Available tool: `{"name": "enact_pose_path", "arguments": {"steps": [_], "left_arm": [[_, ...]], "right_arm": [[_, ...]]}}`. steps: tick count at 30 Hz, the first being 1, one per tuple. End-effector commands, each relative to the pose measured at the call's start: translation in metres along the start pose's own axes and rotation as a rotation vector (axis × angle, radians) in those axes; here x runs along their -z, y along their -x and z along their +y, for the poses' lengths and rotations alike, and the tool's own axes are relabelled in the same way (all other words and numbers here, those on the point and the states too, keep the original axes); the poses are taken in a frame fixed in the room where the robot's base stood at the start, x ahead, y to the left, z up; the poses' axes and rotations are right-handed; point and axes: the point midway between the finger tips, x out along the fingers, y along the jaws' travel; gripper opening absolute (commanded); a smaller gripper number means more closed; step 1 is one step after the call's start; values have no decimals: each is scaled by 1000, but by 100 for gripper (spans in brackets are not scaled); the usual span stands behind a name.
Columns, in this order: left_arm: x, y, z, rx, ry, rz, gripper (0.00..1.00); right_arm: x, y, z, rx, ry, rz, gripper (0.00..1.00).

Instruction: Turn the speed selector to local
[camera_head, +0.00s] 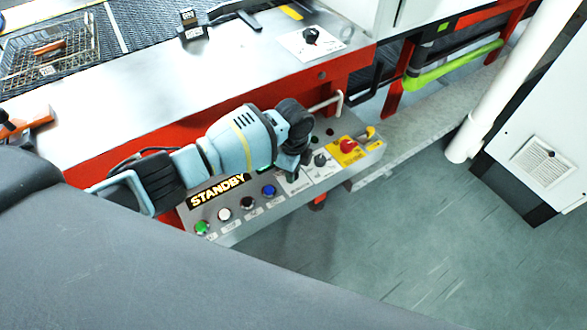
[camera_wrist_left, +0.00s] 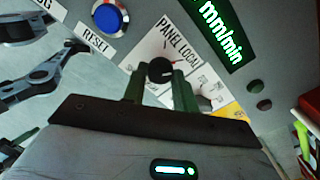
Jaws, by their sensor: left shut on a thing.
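The speed selector (camera_wrist_left: 160,70) is a small black knob on a white plate marked PANEL and LOCAL, seen in the left wrist view. My left gripper (camera_wrist_left: 160,88) has its two dark fingers on either side of the knob, shut on it. A pale mark shows on the knob, but I cannot tell which word it points at. In the head view my left gripper (camera_head: 291,172) reaches down to the control panel (camera_head: 232,226) and hides most of the knob. My right gripper is not seen.
The panel has a lit STANDBY display (camera_head: 218,191), a blue button (camera_head: 269,191), a green button (camera_head: 202,227), another black selector (camera_head: 320,160) and a red stop button (camera_head: 347,146) close by. A pale handle (camera_head: 326,104) stands behind.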

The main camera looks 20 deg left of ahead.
Motion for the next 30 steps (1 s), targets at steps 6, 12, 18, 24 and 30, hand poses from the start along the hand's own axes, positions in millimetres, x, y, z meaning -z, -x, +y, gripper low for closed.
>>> {"name": "enact_pose_path", "arguments": {"steps": [6, 12, 18, 24, 30], "left_arm": [[-1, -2, 1, -3, -38, -3, 6], [-1, -2, 1, -3, -44, -3, 6], [-1, -2, 1, -3, -44, -3, 6], [0, -1, 1, -2, -43, -2, 50], [0, -1, 0, -1, -43, -1, 50]], "right_arm": [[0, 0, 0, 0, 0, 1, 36], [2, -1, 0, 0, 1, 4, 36], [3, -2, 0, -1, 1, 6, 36], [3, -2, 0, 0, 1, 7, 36], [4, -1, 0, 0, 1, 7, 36]]}}
